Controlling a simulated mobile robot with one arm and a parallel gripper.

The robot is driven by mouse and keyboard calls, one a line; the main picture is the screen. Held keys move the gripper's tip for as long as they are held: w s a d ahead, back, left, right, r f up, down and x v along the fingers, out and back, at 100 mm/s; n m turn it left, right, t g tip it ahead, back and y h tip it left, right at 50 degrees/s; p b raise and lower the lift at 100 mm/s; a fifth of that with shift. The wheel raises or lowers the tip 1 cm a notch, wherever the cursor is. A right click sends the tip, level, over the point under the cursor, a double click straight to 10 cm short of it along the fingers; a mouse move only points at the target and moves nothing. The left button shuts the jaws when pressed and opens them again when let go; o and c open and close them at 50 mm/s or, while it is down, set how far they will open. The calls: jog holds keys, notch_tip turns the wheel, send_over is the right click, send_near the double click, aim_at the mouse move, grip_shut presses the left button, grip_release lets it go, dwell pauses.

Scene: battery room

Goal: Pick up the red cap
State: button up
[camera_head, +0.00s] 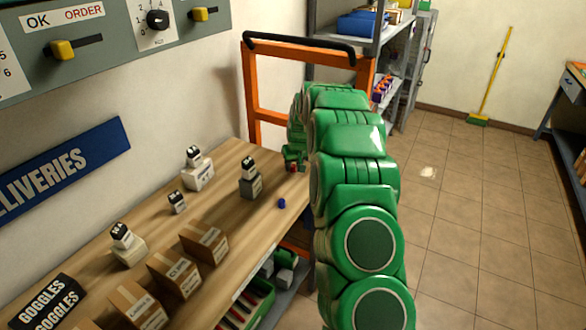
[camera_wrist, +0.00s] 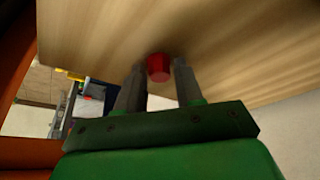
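The red cap (camera_wrist: 158,68) is a small red cylinder on the wooden table top (camera_wrist: 220,45). In the wrist view it shows between the fingertips of my gripper (camera_wrist: 160,75). The fingers stand apart on its left and right, with a thin gap visible on each side; whether one touches it I cannot tell. In the head view a bit of red cap (camera_head: 293,168) shows at the table's far right edge, beside my gripper (camera_head: 294,162), which is mostly hidden by my green arm.
A blue cap (camera_head: 281,203) lies on the table nearer the camera. A dark grey block (camera_head: 250,185), white blocks (camera_head: 198,177) and cardboard boxes (camera_head: 205,242) stand to the left. An orange frame (camera_head: 258,95) rises behind. Tiled floor on the right is open.

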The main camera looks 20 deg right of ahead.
aim_at(294, 167)
grip_shut()
notch_tip(294, 167, up, 3)
jog(key=shift+r, duration=0.2)
jog(key=shift+s+r, duration=0.15)
jog(key=shift+s, duration=0.15)
jog(key=s+a+r, duration=0.1)
jog(key=s+r, duration=0.8)
jog(key=s, duration=0.4)
jog(key=shift+s+a+r, duration=0.15)
jog(key=shift+a+r, duration=0.05)
jog(key=shift+a, duration=0.15)
